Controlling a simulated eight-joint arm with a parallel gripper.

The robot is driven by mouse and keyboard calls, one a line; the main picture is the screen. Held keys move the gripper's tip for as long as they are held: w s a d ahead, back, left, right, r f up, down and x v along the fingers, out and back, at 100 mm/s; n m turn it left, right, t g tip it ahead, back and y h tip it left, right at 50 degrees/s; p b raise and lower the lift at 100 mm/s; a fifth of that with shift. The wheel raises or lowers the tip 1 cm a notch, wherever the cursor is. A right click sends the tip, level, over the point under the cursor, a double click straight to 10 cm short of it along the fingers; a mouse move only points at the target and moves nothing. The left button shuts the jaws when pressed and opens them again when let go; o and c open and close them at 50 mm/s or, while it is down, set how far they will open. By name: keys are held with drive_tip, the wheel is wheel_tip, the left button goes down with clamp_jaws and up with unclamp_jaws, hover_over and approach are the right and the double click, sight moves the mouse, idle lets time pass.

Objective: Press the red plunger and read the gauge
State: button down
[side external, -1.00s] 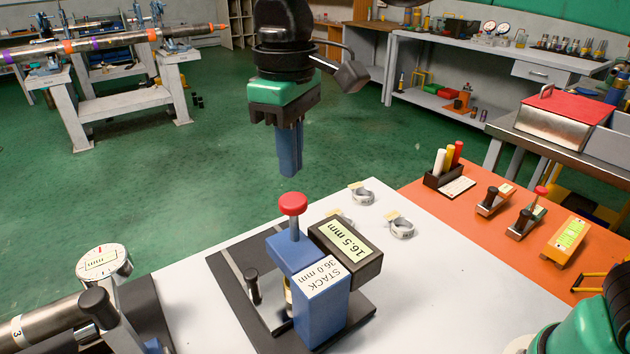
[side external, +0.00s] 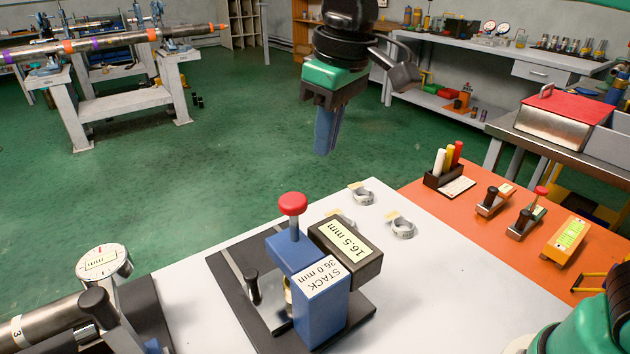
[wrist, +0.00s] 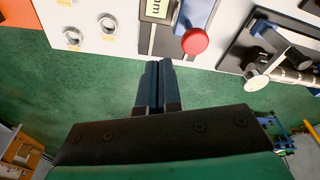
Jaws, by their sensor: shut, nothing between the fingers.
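The red plunger (side external: 292,204) stands up on a metal stem from the top of the blue gauge body (side external: 321,306), which is labelled "STACK 36.0 mm". A dark display box (side external: 346,250) beside it reads 16.5 mm. My gripper (side external: 324,153) is shut and empty, up in the air above and to the right of the plunger in the side view, and not touching it. In the wrist view my gripper (wrist: 155,64) has its blue fingers together, with the red plunger (wrist: 195,41) apart from them, ahead and to the right.
Metal rings (side external: 401,228) lie on the white table (side external: 430,270). A pipe (side external: 42,324) with a round dial (side external: 103,262) is at the left. An orange mat (side external: 480,222) holds markers (side external: 449,160) and small clamps. The air around my gripper is clear.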

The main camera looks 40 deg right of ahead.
drive_tip(key=s+d+f+m+t, duration=0.4)
drive_tip(key=s+d+f+t, duration=0.1)
drive_tip(key=d+f, duration=0.5)
drive_tip(key=shift+d+h, duration=0.3)
drive_tip(key=shift+d, duration=0.05)
